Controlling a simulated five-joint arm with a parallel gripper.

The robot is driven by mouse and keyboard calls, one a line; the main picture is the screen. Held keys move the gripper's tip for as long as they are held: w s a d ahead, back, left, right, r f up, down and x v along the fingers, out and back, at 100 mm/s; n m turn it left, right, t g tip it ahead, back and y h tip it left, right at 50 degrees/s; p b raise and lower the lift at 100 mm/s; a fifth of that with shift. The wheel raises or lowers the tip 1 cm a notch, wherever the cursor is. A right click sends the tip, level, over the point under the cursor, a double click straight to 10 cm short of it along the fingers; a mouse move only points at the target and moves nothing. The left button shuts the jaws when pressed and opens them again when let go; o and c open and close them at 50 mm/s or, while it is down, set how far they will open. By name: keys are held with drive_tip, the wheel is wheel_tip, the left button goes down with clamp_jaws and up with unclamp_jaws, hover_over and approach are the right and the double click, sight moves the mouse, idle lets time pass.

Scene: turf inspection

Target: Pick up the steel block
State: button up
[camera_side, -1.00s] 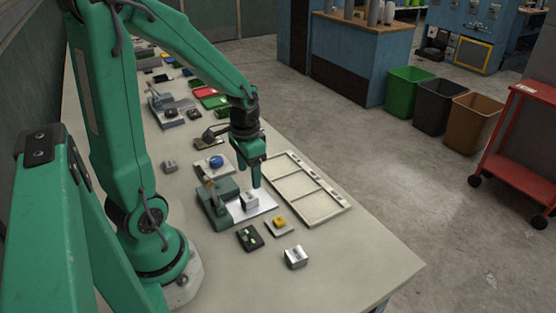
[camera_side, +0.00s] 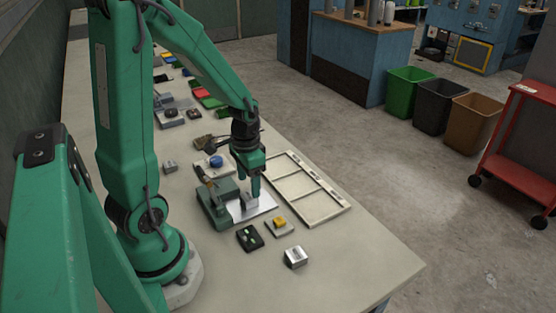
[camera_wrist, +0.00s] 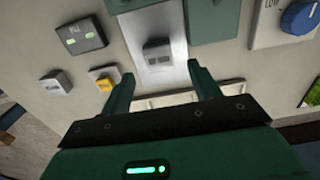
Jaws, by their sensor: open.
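A small grey steel block (camera_side: 249,203) sits on a shiny metal plate (camera_side: 262,208) beside a green fixture (camera_side: 213,210). In the wrist view the block (camera_wrist: 157,51) lies on the plate (camera_wrist: 160,79), centred ahead of my fingers. My gripper (camera_side: 248,189) is open, pointing down close above the block, and partly hides it in the side view. In the wrist view my gripper (camera_wrist: 160,73) has its two fingers wide apart with nothing between them. Whether the fingertips reach down beside the block cannot be told.
Another silver block (camera_side: 295,257) stands near the table's front edge, and a smaller grey block (camera_side: 170,167) lies at left. Close by are a yellow button (camera_side: 279,222), a black switch box (camera_side: 250,237), a blue knob (camera_side: 215,161) and a pale framed tray (camera_side: 322,207).

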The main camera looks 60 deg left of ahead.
sight(250, 193)
drive_tip(key=shift+f, duration=2.55)
drive_tip(key=shift+w, duration=0.1)
clamp_jaws()
